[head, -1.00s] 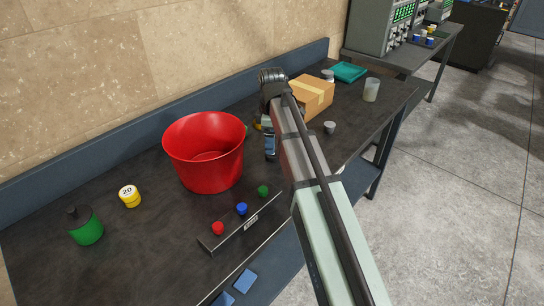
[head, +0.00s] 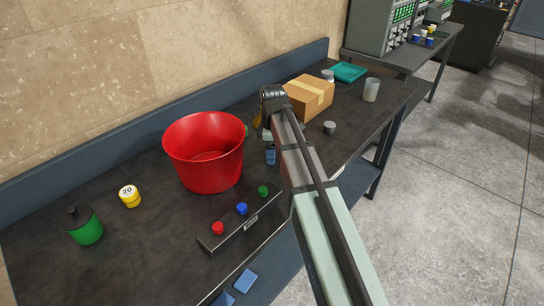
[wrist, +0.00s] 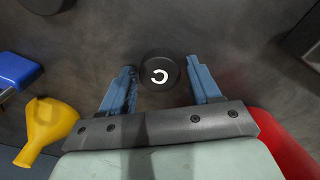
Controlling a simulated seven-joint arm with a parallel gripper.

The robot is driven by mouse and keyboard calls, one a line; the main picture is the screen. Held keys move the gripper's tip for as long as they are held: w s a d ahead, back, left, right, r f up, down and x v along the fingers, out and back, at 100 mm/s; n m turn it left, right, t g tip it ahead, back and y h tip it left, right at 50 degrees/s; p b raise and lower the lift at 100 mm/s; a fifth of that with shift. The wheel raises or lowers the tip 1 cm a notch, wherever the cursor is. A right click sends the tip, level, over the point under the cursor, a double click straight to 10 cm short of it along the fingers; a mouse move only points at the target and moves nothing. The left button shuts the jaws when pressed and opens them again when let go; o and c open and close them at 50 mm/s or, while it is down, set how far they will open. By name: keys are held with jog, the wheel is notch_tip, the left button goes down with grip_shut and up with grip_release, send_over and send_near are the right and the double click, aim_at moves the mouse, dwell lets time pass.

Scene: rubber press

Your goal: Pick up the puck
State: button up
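The puck (wrist: 150,82) is a small black disc with a white curved mark. In the wrist view it lies flat on the dark tabletop, near the fingertips. My gripper (wrist: 162,68) is open, with one blue finger on each side of the puck and a small visible gap to each. Nothing is held. In the head view my gripper (head: 270,155) is low over the bench, just right of the red bucket. My arm hides the puck there.
A red bucket (head: 205,155) stands close by; part of it shows in the wrist view (wrist: 283,140). A yellow funnel (wrist: 46,122) lies at left. A cardboard box (head: 310,98) stands behind my arm. A button panel (head: 238,222) is nearer the front edge.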

jog(key=c, duration=0.8)
